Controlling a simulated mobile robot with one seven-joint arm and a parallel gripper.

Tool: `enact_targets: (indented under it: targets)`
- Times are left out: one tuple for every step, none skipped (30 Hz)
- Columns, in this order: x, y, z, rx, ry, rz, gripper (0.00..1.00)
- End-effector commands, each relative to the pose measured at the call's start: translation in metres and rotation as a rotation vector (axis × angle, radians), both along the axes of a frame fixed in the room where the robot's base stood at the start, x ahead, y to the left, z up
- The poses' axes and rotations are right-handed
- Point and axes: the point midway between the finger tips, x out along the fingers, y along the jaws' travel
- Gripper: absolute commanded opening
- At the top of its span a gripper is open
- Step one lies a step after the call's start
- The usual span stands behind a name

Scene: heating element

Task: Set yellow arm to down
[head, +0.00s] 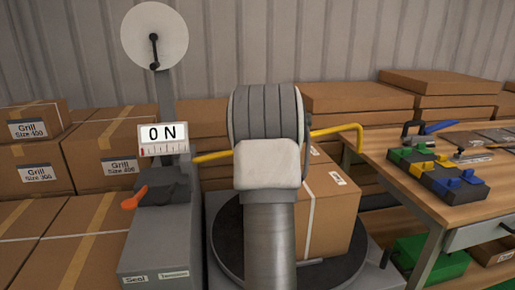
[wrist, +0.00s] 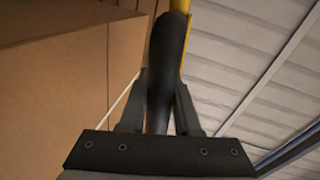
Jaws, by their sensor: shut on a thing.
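The yellow arm (head: 335,129) is a thin bent bar on the grey machine. In the head view it runs roughly level from the machine's post, behind my own arm, to a bent end at the right. Its middle is hidden. In the wrist view my gripper (wrist: 162,82) is shut on the black grip (wrist: 164,55) of the yellow arm, with a finger on each side. A yellow piece (wrist: 180,5) shows beyond the grip. My gripper is hidden behind my own arm in the head view.
A wooden workbench (head: 405,195) with tools stands close at the right. Stacked boxes (head: 95,160) fill the left and back.

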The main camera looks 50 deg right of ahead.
Motion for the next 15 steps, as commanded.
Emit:
enact_targets:
  targets:
    - [-0.002,-0.002,-0.009,0.022,-0.013,-0.003,0.00]
    - [-0.002,-0.002,-0.012,0.032,-0.021,-0.002,0.00]
    - [-0.002,-0.002,-0.015,0.045,-0.032,-0.002,0.00]
    - [-0.002,-0.002,-0.018,0.055,-0.039,-0.002,0.00]
    - [-0.001,-0.002,-0.020,0.062,-0.044,-0.002,0.00]
    - [-0.001,-0.002,-0.022,0.071,-0.051,-0.001,0.00]
    - [-0.001,-0.002,-0.024,0.077,-0.056,-0.001,0.00]
    - [-0.001,-0.002,-0.025,0.083,-0.061,-0.001,0.00]
    - [-0.001,-0.002,-0.027,0.089,-0.066,-0.001,0.00]
    - [-0.001,-0.002,-0.028,0.093,-0.069,0.000,0.00]
    - [-0.001,-0.001,-0.028,0.095,-0.071,0.000,0.00]
    - [-0.001,-0.001,-0.029,0.098,-0.072,0.000,0.00]
    - [-0.001,-0.001,-0.030,0.100,-0.073,0.001,0.00]
    - [0.000,-0.001,-0.030,0.101,-0.074,0.000,0.00]
    - [0.000,-0.001,-0.030,0.102,-0.075,0.001,0.00]
